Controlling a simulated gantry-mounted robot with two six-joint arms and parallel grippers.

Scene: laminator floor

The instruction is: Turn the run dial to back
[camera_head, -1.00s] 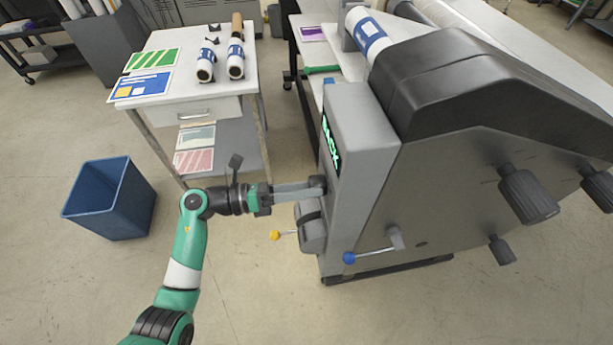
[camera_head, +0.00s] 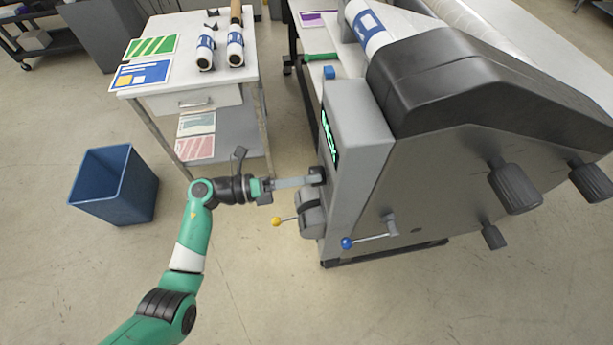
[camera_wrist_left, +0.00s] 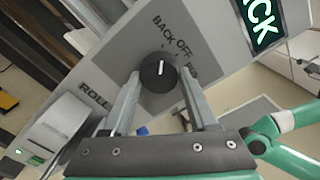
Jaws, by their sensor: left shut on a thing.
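The run dial (camera_wrist_left: 158,73) is a round black knob with a white pointer line on the grey laminator panel. In the left wrist view its line points up, towards the printed word BACK; OFF is beside it, and a third label is partly hidden by a finger. My left gripper (camera_wrist_left: 160,80) is shut on the dial, one finger on each side. In the head view the left gripper (camera_head: 314,178) reaches the dial at the panel's left face. The lit display (camera_head: 329,137) shows green-white letters; its end, CK, is legible in the wrist view. My right gripper is not in view.
Below the dial, a yellow-tipped lever (camera_head: 277,221) and a blue-tipped lever (camera_head: 347,243) stick out of the laminator (camera_head: 400,190). A white cart (camera_head: 185,85) with rolls and sheets stands behind my arm. A blue bin (camera_head: 113,187) stands left on open floor.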

